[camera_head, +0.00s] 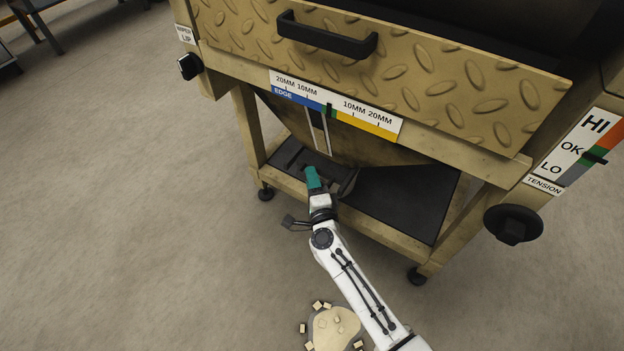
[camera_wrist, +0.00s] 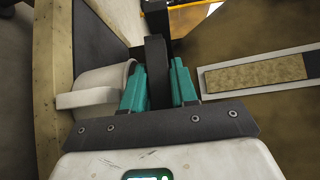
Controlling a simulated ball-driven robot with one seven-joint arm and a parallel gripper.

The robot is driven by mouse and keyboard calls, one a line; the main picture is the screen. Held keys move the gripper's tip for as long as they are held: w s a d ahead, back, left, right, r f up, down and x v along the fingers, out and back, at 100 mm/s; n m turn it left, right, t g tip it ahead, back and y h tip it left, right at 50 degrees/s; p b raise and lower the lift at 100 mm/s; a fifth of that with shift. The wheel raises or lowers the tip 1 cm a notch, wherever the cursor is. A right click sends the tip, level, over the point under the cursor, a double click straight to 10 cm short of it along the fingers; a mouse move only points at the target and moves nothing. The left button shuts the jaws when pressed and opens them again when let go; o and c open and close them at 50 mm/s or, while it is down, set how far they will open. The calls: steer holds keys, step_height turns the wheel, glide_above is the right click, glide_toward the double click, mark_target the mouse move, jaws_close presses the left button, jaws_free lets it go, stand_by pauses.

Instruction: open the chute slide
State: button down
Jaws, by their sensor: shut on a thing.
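My gripper (camera_head: 313,177) with teal fingers is under the tan hopper (camera_head: 350,140), at the front of the press's lower shelf. In the wrist view my gripper (camera_wrist: 160,85) is shut on a dark upright bar (camera_wrist: 156,60), one finger on each side of it. The bar looks like the chute slide's handle; the rest of the slide is hidden, and I cannot tell how far it stands open.
A pale cup-like container (camera_wrist: 98,85) is left of the fingers in the wrist view. A framed sight strip (camera_head: 318,130) runs down the hopper front. The dark lower shelf (camera_head: 400,205) sits inside the frame legs. Open concrete floor (camera_head: 130,200) lies left.

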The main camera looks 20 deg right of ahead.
steer(key=s+a+p, duration=0.3)
steer(key=s+a, duration=0.3)
steer(key=a, duration=0.2)
steer(key=shift+a+p, duration=0.3)
steer(key=c, duration=1)
jaws_free()
steer(key=shift+s, duration=0.1)
steer(key=shift+o, duration=0.2)
steer(key=s+a+p, duration=0.1)
steer(key=s+p, duration=0.1)
steer(key=s, duration=0.8)
steer(key=shift+s+a+p, duration=0.3)
steer(key=shift+s+p, duration=0.05)
steer(key=shift+p, duration=0.05)
steer(key=shift+w, duration=0.1)
